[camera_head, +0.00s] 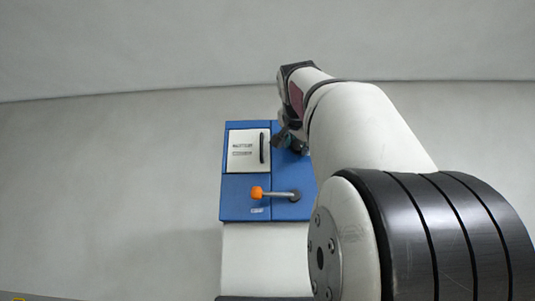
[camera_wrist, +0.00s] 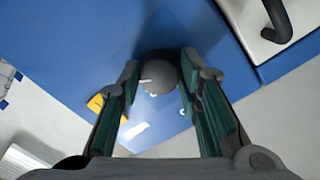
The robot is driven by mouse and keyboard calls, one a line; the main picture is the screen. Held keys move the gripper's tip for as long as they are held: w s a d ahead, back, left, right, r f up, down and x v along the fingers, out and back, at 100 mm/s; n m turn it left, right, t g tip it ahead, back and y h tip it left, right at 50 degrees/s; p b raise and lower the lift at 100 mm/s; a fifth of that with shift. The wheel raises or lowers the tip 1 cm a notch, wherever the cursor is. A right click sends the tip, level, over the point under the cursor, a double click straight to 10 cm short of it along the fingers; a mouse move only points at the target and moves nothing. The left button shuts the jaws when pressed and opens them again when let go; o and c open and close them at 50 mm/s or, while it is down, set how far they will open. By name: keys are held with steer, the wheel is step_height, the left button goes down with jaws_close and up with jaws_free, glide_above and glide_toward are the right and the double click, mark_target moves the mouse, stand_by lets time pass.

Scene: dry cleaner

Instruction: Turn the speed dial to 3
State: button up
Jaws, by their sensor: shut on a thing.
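The speed dial (camera_wrist: 158,78) is a round grey knob with a white pointer mark on a blue panel, seen in the wrist view. My gripper (camera_wrist: 160,62) has its teal-padded fingers on both sides of the dial and is shut on it. The pointer lies toward the left in that view; the number it points at cannot be read. In the head view my gripper (camera_head: 289,138) is at the right part of the blue machine (camera_head: 235,205), and the dial is hidden behind the gripper and arm.
A white panel (camera_head: 240,160) with a black handle (camera_head: 262,147) is left of my gripper. A lever with an orange knob (camera_head: 257,192) is below it. A yellow piece (camera_wrist: 97,102) and a white label (camera_wrist: 135,131) lie near the dial. The left side is open.

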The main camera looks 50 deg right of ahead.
steer(key=o, duration=1.1)
steer(key=shift+o, duration=0.2)
steer(key=v, duration=1.2)
steer(key=shift+w, duration=0.1)
